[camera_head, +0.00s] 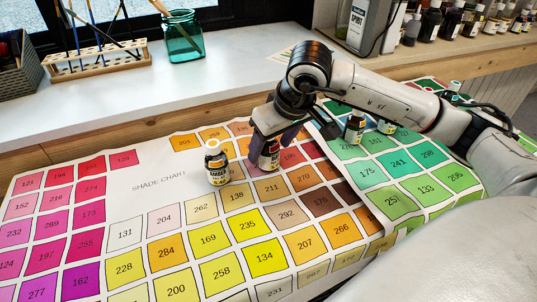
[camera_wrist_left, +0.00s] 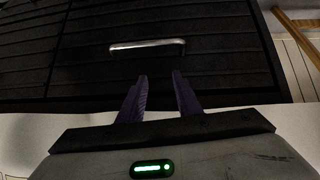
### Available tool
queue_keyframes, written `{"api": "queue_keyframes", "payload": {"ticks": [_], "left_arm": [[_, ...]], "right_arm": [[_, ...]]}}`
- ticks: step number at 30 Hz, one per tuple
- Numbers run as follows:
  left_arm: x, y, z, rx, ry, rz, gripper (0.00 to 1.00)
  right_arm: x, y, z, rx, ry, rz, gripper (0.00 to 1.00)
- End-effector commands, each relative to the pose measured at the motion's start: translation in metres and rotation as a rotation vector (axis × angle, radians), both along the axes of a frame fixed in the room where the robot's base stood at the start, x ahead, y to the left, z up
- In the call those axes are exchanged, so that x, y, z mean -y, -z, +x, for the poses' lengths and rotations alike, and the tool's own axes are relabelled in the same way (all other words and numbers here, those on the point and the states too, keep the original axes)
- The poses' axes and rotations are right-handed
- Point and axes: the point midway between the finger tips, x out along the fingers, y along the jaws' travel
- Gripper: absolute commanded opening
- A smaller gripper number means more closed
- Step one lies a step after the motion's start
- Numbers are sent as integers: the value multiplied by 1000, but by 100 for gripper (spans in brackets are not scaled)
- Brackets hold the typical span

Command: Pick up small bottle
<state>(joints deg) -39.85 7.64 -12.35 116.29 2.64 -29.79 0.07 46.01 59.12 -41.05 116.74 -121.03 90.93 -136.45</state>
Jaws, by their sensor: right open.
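A small bottle (camera_head: 216,164) with a white cap and a yellow-and-dark label stands upright on the shade chart (camera_head: 160,187). A red-and-dark small bottle (camera_head: 269,155) stands just right of it. My right gripper (camera_head: 273,138) points down at the red-and-dark bottle, its fingers at the bottle's upper part; they hide its top. The jaws are open. Two more small bottles, a dark one (camera_head: 354,130) and another (camera_head: 387,126), stand to the right near my right arm. My left gripper (camera_wrist_left: 160,78) shows in the left wrist view with its purple fingers apart and nothing between them.
A dark slatted front (camera_wrist_left: 80,60) with a metal handle (camera_wrist_left: 147,47) faces the left gripper. Behind the chart, a white ledge (camera_head: 120,98) carries a green glass jar (camera_head: 182,42) and a wooden brush rack (camera_head: 97,62). Several bottles stand at the back right.

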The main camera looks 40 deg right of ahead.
Motion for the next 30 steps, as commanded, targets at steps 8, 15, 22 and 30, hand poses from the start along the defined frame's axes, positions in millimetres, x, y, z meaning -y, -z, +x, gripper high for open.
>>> {"api": "queue_keyframes", "payload": {"ticks": [8, 15, 22, 30], "left_arm": [[0, 2, 0, -1, -1, 0, 31], [0, 3, -1, -3, 0, 0, 31], [-1, 4, -2, -6, -1, 1, 31], [-1, 4, -1, -6, 0, 2, 31]], "right_arm": [[-1, 28, 10, -1, -2, 1, 61], [-1, 28, 10, 0, -2, 1, 54], [-1, 28, 10, 0, -2, 1, 16], [-1, 24, 11, 3, -1, 1, 14]]}}
